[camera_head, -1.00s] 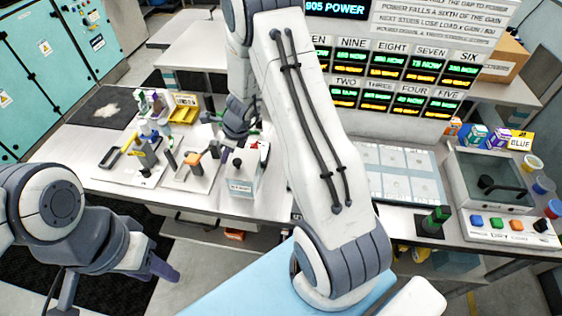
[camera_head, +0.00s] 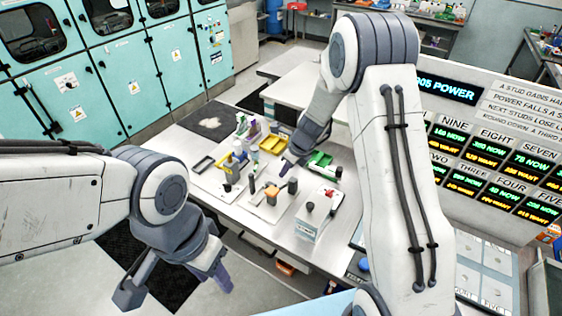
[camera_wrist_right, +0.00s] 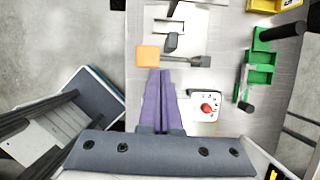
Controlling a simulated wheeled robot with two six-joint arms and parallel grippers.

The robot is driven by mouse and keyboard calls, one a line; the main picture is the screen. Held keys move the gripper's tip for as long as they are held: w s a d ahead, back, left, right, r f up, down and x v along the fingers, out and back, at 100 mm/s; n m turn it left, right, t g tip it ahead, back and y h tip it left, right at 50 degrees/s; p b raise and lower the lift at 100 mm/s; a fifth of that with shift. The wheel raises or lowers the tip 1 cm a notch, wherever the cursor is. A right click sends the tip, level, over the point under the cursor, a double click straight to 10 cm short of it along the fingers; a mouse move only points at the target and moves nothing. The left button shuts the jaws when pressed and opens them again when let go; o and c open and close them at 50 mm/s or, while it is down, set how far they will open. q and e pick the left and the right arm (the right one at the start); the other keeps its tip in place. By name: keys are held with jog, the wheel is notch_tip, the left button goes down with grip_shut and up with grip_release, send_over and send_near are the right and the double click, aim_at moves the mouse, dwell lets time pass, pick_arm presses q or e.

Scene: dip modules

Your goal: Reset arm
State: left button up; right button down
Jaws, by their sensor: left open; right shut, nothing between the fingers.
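My left gripper (camera_head: 176,290) hangs at the lower left of the head view, open and empty, with its fingers apart, in front of the bench. My right gripper (camera_head: 287,164) reaches over the bench in the head view, partly hidden by its own wrist. In the right wrist view its purple fingers (camera_wrist_right: 162,98) are together, shut with nothing between them. A white box with a red knob (camera_wrist_right: 204,104) is to the right of the fingers.
The bench (camera_head: 215,205) carries trays and small parts. A green tray (camera_head: 322,159) and a yellow tray (camera_head: 273,143) sit near my right gripper. Teal cabinets (camera_head: 115,75) stand at the left. A display board (camera_head: 490,145) stands at the right.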

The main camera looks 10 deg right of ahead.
jog(key=shift+w+a+r, duration=0.5)
jog(key=shift+a+r, duration=0.05)
jog(key=shift+r, duration=0.1)
jog(key=s+a+n+g+b, duration=0.2)
jog(key=s+a+n+b, duration=0.8)
jog(key=s+a+n, duration=0.45)
jog(key=s+d+f+n+b, duration=0.1)
jog(key=s+n+b, duration=0.1)
jog(key=s+n, duration=0.4)
jog(key=s+d+f+n+g+h+b, duration=0.1)
jog(key=s+d+f+n+b, duration=0.1)
jog(key=s+n, duration=0.5)
jog(key=s+d+f+n+b, duration=0.1)
jog(key=s+n+b, duration=0.3)
jog(key=s+n, duration=0.3)
jog(key=shift+s+d+f+h, duration=0.15)
jog(key=shift+s+d+h, duration=0.05)
jog(key=shift+s+h, duration=0.2)
jog(key=shift+d, duration=0.1)
